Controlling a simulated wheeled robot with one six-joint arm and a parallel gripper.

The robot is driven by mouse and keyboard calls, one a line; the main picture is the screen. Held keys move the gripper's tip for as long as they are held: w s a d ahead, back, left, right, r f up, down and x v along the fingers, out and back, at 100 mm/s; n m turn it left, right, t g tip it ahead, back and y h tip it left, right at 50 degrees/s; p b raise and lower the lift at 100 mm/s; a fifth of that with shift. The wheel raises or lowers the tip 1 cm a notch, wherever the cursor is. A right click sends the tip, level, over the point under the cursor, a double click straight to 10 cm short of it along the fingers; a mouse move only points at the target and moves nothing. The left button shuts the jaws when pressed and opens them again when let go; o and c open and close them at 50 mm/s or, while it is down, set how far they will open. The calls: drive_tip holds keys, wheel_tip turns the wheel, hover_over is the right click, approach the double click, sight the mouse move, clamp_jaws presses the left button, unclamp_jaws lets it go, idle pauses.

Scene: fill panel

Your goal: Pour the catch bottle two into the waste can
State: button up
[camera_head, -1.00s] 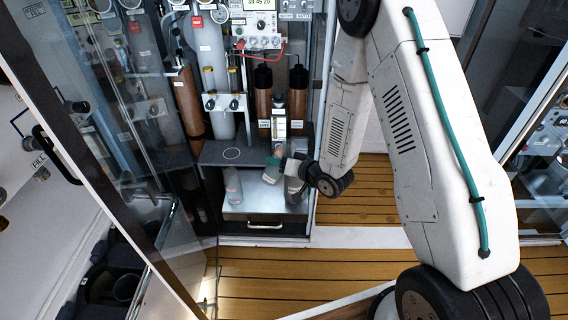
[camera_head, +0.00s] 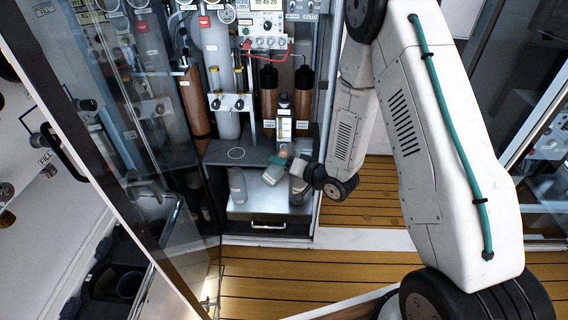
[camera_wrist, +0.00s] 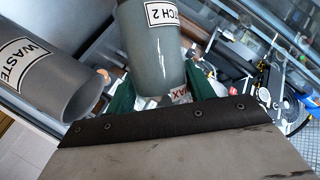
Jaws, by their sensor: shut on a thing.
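My gripper (camera_wrist: 155,95) is shut on the catch bottle two, a grey bottle (camera_wrist: 150,50) with a white label that reads upside down in the wrist view. Green fingers sit on both sides of the bottle. The waste can (camera_wrist: 55,85) is a grey cylinder with a "WASTE" label, beside the bottle at left, its open mouth toward the lower right. In the head view my gripper (camera_head: 282,164) is above the low steel shelf, with the held bottle tilted at its fingers. I cannot see any liquid or stream.
A grey vessel (camera_head: 237,185) stands on the steel shelf (camera_head: 258,204), left of my gripper. Another grey vessel (camera_head: 298,190) is partly hidden near my gripper. Brown cylinders and a gauge panel (camera_head: 265,42) stand behind. A glass door (camera_head: 130,120) stands at left.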

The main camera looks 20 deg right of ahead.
drive_tip(key=shift+a+m+y, duration=0.15)
drive_tip(key=shift+m+y, duration=0.15)
drive_tip(key=shift+m, duration=0.2)
drive_tip(key=shift+f+m+y, duration=0.1)
drive_tip(key=shift+m+y, duration=0.2)
drive_tip(key=shift+m, duration=0.1)
drive_tip(key=shift+a+m, duration=0.1)
drive_tip(key=shift+m, duration=0.2)
idle(0.4)
drive_tip(key=shift+s+f+m, duration=0.1)
drive_tip(key=shift+m, duration=0.3)
drive_tip(key=shift+t, duration=0.3)
